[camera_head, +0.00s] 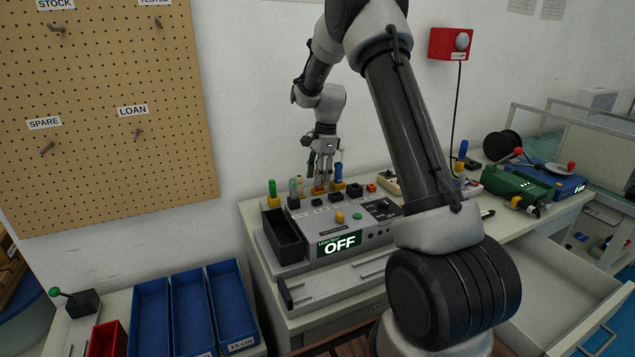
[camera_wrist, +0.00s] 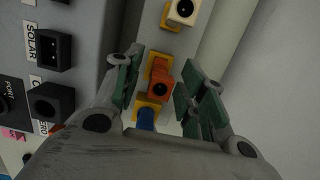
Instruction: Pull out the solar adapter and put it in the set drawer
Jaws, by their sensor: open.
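My gripper (camera_head: 322,178) is open above the back row of a grey test panel (camera_head: 345,225). In the wrist view its green-padded fingers (camera_wrist: 160,92) stand on either side of an orange adapter (camera_wrist: 160,84) in a yellow holder, and I cannot tell whether they touch it. A cream adapter (camera_wrist: 182,12) and a blue adapter (camera_wrist: 146,118) stand either side of it in the row. A black socket (camera_wrist: 52,49) on the panel sits beside a SOLAR label (camera_wrist: 29,43). Which adapter is the solar one is not readable. A white drawer (camera_head: 560,290) is pulled open at lower right; no label shows.
The panel display (camera_head: 340,243) reads OFF. A green adapter (camera_head: 272,188) stands at the row's left end. Blue bins (camera_head: 190,310) stand at lower left, and a green device (camera_head: 515,185) at right. The pegboard (camera_head: 100,110) and wall are behind.

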